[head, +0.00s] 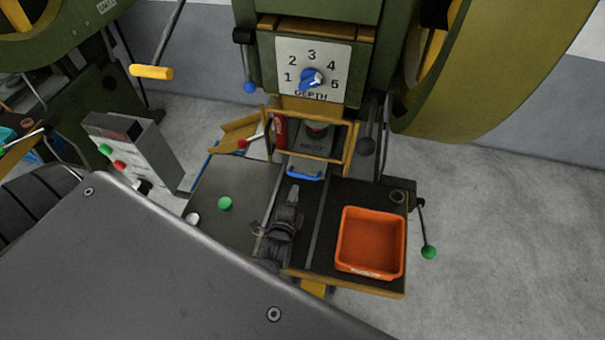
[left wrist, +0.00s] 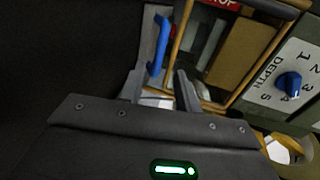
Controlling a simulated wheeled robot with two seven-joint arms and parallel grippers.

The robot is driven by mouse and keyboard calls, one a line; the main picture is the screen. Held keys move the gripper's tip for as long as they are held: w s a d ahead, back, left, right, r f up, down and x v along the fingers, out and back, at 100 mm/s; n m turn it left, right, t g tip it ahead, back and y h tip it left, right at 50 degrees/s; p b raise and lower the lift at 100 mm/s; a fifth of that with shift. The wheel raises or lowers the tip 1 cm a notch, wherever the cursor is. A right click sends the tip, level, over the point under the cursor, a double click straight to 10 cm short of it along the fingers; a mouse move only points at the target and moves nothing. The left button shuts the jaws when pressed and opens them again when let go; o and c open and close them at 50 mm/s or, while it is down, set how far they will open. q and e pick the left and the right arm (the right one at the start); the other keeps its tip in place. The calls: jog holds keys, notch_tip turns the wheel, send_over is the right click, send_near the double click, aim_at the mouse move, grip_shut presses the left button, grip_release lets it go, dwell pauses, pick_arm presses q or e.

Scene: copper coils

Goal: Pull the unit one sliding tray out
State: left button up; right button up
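The unit one machine has a sliding tray (head: 308,152) inside a yellow frame below the DEPTH dial. A blue handle (head: 305,174) is on the tray's front edge. My left gripper (head: 293,191) is just in front of the handle, over the dark channel of the work table. In the left wrist view the two fingers of the gripper (left wrist: 160,88) are apart with nothing held between them. The blue handle (left wrist: 159,45) stands ahead of the fingertips, apart from them. My right gripper is not in view.
An orange bin (head: 370,212) sits on the table's right side. Green and white knobs (head: 224,203) are on the left surface. A yellow frame (head: 348,150) borders the tray opening, with a red-knobbed lever (head: 242,143) at its left. A control box (head: 130,150) stands further left.

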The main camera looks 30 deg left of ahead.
aim_at(301, 175)
pick_arm(q)
jog(key=p+x, duration=0.1)
jog(key=x, duration=0.9)
grip_shut()
